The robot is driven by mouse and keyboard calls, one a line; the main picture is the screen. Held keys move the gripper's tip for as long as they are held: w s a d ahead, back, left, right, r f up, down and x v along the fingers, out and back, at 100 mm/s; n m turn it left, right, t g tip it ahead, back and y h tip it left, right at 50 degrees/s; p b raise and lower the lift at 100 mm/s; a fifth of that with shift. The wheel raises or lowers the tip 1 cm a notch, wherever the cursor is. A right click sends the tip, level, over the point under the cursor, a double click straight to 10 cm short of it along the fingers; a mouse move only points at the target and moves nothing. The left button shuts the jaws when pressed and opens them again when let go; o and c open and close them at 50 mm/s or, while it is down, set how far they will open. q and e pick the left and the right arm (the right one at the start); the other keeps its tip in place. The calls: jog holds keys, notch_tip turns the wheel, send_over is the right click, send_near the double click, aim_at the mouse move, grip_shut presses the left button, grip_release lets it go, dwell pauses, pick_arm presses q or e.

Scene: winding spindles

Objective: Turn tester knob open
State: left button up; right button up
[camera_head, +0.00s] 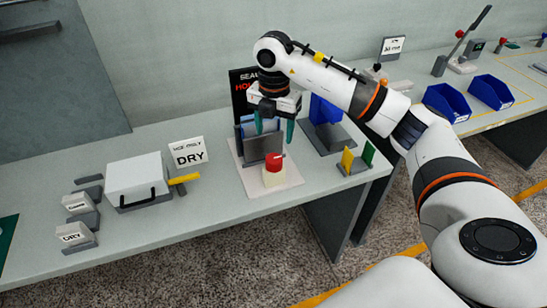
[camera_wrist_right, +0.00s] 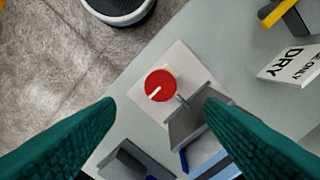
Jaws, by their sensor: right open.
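The tester's red knob (camera_head: 274,162) sits on a cream base at the front of a pale plate (camera_head: 289,181) on the bench. In the right wrist view the knob (camera_wrist_right: 160,86) shows a white pointer mark directed to the lower left. A grey holder (camera_head: 256,149) stands on the plate behind the knob. My right gripper (camera_head: 274,132) hangs above the tester, fingers pointing down. Its two green fingers (camera_wrist_right: 160,104) are apart and empty, with the knob visible between them, not touching it. My left gripper is not in view.
A dark sign (camera_head: 240,95) stands behind the tester, partly hidden by my arm. A grey box (camera_head: 137,178) with a "DRY" card (camera_head: 188,154) is to the left. A yellow and green holder (camera_head: 357,160) is to the right. Blue bins (camera_head: 446,103) stand farther right.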

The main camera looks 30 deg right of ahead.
aim_at(274, 158)
notch_tip(274, 158, down, 10)
jog(key=shift+f+p, duration=0.1)
jog(key=shift+p, duration=0.6)
jog(key=c, duration=1)
jog(key=shift+o, duration=0.2)
